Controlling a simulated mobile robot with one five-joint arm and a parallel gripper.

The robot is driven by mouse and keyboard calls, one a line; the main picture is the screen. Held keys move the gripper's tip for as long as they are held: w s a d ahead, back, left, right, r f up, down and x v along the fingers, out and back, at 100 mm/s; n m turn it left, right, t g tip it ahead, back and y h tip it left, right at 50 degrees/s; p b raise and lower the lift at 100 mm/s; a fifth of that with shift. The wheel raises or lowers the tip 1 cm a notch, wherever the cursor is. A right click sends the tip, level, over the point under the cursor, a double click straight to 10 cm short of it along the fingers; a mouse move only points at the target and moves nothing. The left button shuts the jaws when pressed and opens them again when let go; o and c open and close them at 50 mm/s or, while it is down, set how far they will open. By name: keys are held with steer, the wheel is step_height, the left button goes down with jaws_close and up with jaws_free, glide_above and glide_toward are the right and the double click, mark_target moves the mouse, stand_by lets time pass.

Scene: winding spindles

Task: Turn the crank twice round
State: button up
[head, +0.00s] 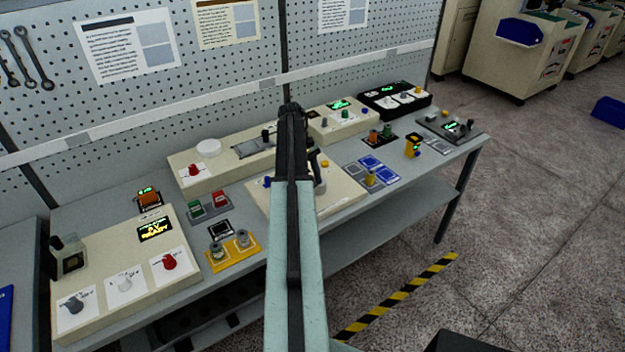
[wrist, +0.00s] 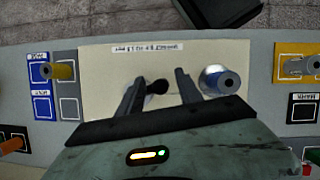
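A cream panel (wrist: 110,62) with a printed label lies under my gripper in the wrist view. A small black knob (wrist: 157,87), which looks like the crank's handle, stands on it. My gripper (wrist: 158,77) is open, with one dark finger on each side of the knob. I see gaps beside the knob, and cannot tell how far the fingertips reach down. A silver spindle with a blue-grey core (wrist: 220,82) stands just right of the right finger. In the head view the cream panel (head: 340,193) is partly hidden by my arm, and my gripper is mostly hidden.
A yellow holder with cylinders (head: 233,250) and a cream box with knobs and a READY display (head: 125,275) are on the left of the bench. Blue-marked pads (head: 372,165) lie right of the panel. A pegboard wall (head: 220,75) rises behind.

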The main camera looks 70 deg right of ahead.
steer(key=p+v, duration=0.7)
steer(key=shift+w+r, duration=0.2)
steer(key=shift+r, duration=0.15)
